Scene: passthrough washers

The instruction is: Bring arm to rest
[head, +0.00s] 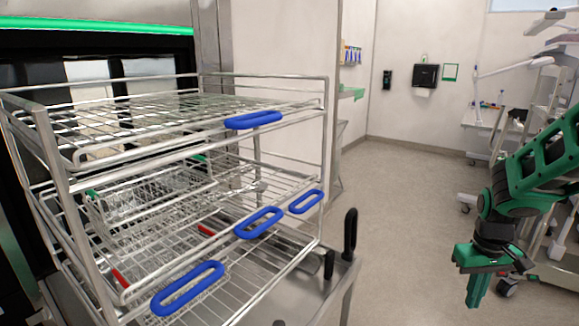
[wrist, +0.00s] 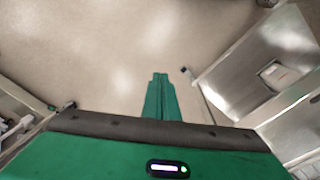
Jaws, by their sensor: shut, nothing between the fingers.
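My green arm (head: 545,160) reaches in from the right edge of the head view, bent downward at the wrist. My gripper (head: 476,292) hangs over open floor, pointing down, to the right of the wire rack and apart from it. In the wrist view my gripper's green fingers (wrist: 160,80) are together, with nothing between them and only floor beyond the tips.
A steel wire rack (head: 326,130) with blue handles (head: 188,289) stands on a steel trolley (head: 335,285) at the left. Carts and a bench (head: 480,119) stand behind my arm at the right. The floor (head: 400,200) between is clear.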

